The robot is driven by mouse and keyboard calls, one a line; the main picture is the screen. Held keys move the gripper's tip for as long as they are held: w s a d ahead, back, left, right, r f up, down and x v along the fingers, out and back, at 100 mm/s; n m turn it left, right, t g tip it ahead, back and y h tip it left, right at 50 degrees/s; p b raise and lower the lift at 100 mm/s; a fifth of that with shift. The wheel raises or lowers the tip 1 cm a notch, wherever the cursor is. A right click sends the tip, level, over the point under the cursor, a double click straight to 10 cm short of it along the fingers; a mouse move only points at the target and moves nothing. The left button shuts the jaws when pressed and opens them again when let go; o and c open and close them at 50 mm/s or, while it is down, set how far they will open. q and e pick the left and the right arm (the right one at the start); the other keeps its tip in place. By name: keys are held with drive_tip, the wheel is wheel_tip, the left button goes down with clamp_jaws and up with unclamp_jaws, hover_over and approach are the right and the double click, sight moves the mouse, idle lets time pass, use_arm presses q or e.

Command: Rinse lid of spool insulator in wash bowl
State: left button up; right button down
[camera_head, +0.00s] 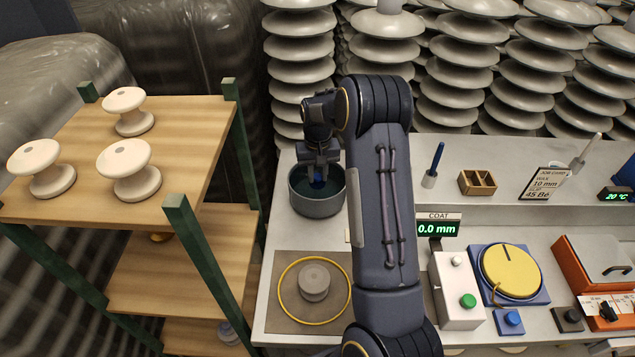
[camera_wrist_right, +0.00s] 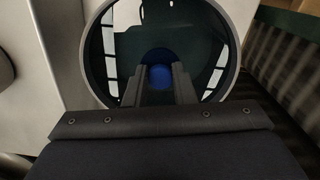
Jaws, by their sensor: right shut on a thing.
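The wash bowl (camera_head: 317,207) is a round grey bowl of dark liquid on the bench, left of my right arm. My right gripper (camera_head: 319,174) points down into it. In the right wrist view, my right gripper (camera_wrist_right: 160,88) is shut on a small blue part (camera_wrist_right: 160,76), seemingly of the lid, over the bowl (camera_wrist_right: 233,45). A grey spool insulator (camera_head: 314,281) stands inside a yellow ring on a brown mat (camera_head: 270,318). My left gripper is out of view.
A wooden rack (camera_head: 188,118) with several white spools stands at the left. Right of my arm are a coat gauge (camera_head: 438,228), a yellow round plate (camera_head: 511,270), a control box (camera_head: 459,300) and an orange device (camera_head: 590,265). Insulator stacks (camera_head: 465,75) line the back.

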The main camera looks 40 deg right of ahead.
sight(318, 177)
drive_tip(key=shift+r+p, duration=1.7)
drive_tip(key=shift+r, duration=1.2)
drive_tip(key=shift+f, duration=0.1)
